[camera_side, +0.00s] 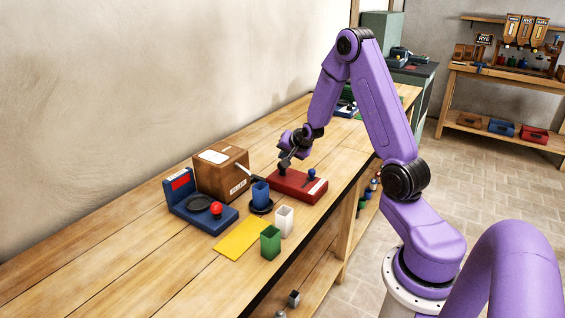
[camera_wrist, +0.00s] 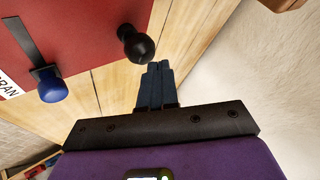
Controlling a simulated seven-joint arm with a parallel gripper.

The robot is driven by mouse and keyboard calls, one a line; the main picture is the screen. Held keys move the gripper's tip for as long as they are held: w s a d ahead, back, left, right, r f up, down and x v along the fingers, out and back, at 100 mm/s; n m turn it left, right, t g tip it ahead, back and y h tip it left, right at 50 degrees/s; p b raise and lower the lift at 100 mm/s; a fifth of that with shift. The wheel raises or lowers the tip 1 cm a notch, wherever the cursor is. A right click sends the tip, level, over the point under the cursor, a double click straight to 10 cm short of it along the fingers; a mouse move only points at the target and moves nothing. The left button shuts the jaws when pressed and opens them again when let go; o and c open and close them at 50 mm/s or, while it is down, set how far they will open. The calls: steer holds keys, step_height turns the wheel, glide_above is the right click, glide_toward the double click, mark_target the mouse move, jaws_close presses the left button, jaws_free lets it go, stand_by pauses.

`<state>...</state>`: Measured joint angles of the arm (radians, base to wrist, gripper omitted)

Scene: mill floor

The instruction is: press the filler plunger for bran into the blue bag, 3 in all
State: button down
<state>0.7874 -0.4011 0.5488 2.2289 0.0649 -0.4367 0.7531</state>
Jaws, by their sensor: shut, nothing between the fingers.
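The red filler base (camera_side: 291,187) sits on the bench and fills the upper left of the wrist view (camera_wrist: 85,25), with a BRAN label (camera_wrist: 8,85) at its edge. It carries a black round knob (camera_wrist: 138,45) and a blue knob (camera_wrist: 52,88) on a dark strip; the blue knob also shows in the side view (camera_side: 311,173). Which knob is the plunger I cannot tell. The blue bag (camera_side: 260,193) stands upright on a dark round pad; its inside is hidden. My gripper (camera_side: 285,163) is shut and empty above the base's far end; its fingertips (camera_wrist: 158,68) appear beside the black knob, apart from it.
A blue scale (camera_side: 190,212) with a red knob is at left. The left bench is clear.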

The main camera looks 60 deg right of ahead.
steer(key=shift+f, duration=0.85)
stand_by(0.9)
steer(key=shift+r, duration=1.35)
steer(key=shift+r, duration=0.15)
steer(key=shift+r, duration=2.4)
stand_by(0.3)
step_height(320, 180, up, 4)
steer(key=shift+f, duration=0.1)
stand_by(0.4)
